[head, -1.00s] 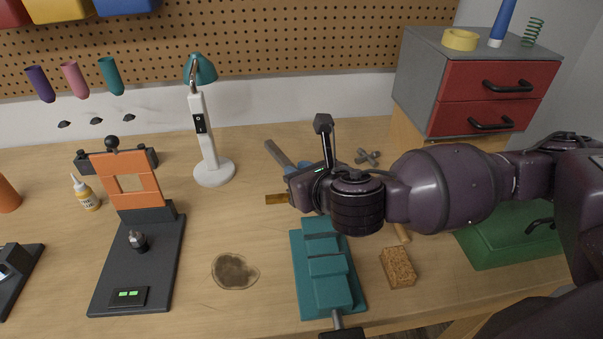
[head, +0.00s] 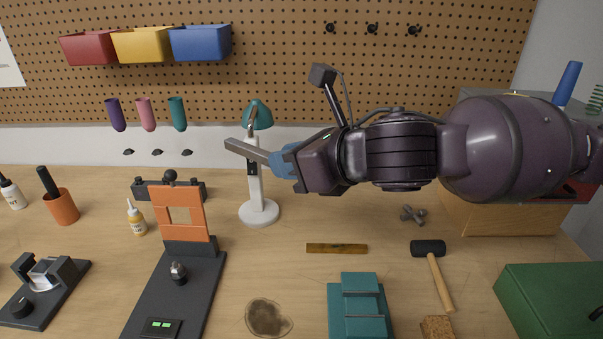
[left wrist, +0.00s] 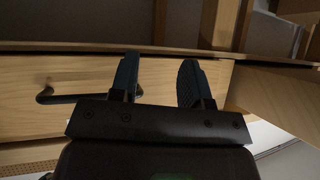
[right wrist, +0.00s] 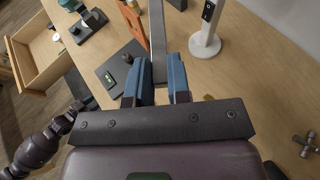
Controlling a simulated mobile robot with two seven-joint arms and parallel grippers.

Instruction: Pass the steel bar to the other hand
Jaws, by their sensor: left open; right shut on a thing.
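The steel bar (head: 246,150) is a grey square bar raised above the bench, pointing left in the head view. My right gripper (head: 284,162) is shut on one end of it, with blue fingers on either side. In the right wrist view the bar (right wrist: 157,40) stands out from between the fingers (right wrist: 156,80). My left gripper is outside the head view. In the left wrist view its fingers (left wrist: 158,82) are apart with nothing between them, in front of a wooden drawer front (left wrist: 60,75).
A white lamp (head: 256,190) stands just behind the bar. An orange plate stand (head: 180,215), a wooden level (head: 336,248), a teal block (head: 360,310) and a mallet (head: 430,250) are on the bench. An open drawer (right wrist: 60,60) shows in the right wrist view.

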